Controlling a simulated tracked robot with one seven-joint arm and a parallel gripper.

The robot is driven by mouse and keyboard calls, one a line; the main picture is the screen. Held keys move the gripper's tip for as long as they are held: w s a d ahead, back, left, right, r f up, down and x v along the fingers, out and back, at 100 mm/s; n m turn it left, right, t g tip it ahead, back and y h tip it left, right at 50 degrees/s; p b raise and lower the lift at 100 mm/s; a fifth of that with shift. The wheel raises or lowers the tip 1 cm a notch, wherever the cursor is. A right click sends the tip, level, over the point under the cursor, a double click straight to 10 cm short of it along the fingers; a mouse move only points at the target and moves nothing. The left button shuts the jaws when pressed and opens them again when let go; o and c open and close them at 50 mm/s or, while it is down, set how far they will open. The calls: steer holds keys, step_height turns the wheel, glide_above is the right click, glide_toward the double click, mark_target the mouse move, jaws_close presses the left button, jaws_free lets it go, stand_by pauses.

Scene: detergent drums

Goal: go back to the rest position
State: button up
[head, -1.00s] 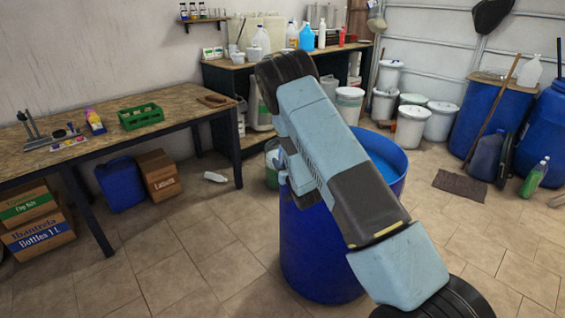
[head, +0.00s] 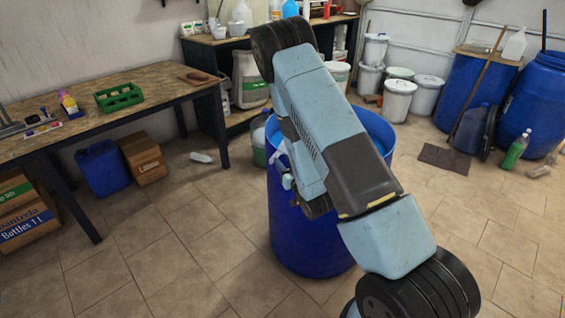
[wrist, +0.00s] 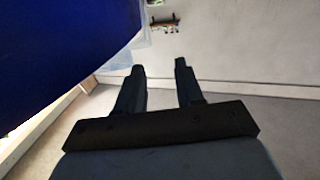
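My arm (head: 330,125) reaches across the head view in front of an open blue drum (head: 305,240) holding blue liquid (head: 375,130). My gripper (wrist: 159,68) shows in the wrist view with its two fingers apart and nothing between them. In the head view the gripper is mostly hidden behind my arm, so its exact distance from the drum cannot be told. A large dark blue surface (wrist: 60,60), which looks like the drum, fills the upper left of the wrist view beside the fingers.
A wooden workbench (head: 150,80) with a green crate (head: 118,97) stands at the left. A blue jerrycan (head: 103,168) and cardboard boxes (head: 143,158) are under it. White buckets (head: 398,100) and blue drums (head: 473,95) stand at the back right. The floor right of the drum is clear.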

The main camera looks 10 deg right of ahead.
steer(key=w+d+r+m+g+h, duration=0.2)
steer(key=w+d+r+h, duration=0.1)
steer(key=r, duration=0.8)
steer(key=s+d+r+m+g+h, duration=0.1)
steer(key=s+d+r+g+h, duration=0.25)
steer(key=r, duration=0.75)
steer(key=s+d+r+g, duration=0.1)
steer(key=s+r, duration=0.3)
steer(key=s, duration=0.7)
steer(key=s+d+r+g, duration=0.1)
steer(key=s+r+g, duration=0.2)
steer(key=s, duration=0.8)
steer(key=s+d+r+g, duration=0.1)
steer(key=s+r, duration=0.4)
steer(key=s, duration=0.7)
steer(key=shift+d+r+g+y, duration=0.15)
steer(key=shift+d+g+y, duration=0.2)
steer(key=shift+g, duration=0.4)
steer(key=shift+s, duration=0.2)
steer(key=shift+c, duration=0.3)
